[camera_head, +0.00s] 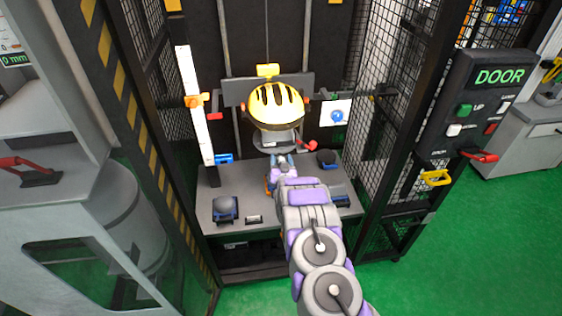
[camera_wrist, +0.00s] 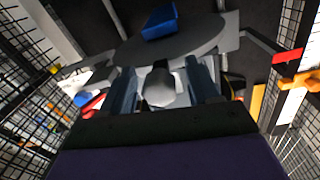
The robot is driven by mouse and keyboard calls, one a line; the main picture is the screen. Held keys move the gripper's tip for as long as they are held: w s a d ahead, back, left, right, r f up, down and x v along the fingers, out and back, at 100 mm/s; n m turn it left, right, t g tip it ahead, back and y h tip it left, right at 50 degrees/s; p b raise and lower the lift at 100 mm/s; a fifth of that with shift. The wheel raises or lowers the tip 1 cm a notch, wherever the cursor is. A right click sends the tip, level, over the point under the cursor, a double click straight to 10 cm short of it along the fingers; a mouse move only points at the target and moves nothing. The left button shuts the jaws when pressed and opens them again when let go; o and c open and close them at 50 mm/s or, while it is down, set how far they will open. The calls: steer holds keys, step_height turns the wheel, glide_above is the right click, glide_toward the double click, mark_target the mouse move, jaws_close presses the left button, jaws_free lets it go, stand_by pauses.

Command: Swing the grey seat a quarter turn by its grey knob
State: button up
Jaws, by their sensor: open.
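The grey seat (camera_head: 277,142) is under the yellow helmet (camera_head: 275,102) inside the tower. In the wrist view the seat is a wide grey disc (camera_wrist: 190,42) beyond my fingers. The rounded grey knob (camera_wrist: 160,88) shows between my two fingers, below the disc in that picture. My gripper (camera_head: 281,161) is open just in front of the seat, and in the wrist view its fingers (camera_wrist: 163,82) stand one on each side of the knob. Contact with the knob cannot be told. In the head view my gripper hides the knob.
A grey deck (camera_head: 243,196) with dark blue-edged blocks (camera_head: 225,209) lies under the arm. Mesh side walls (camera_head: 382,110) and a striped post (camera_head: 130,110) flank the opening. A red-tipped lever (camera_head: 307,145) is close right of the seat. The DOOR panel (camera_head: 485,105) is at right.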

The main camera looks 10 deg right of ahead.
jaws_close()
stand_by(0.6)
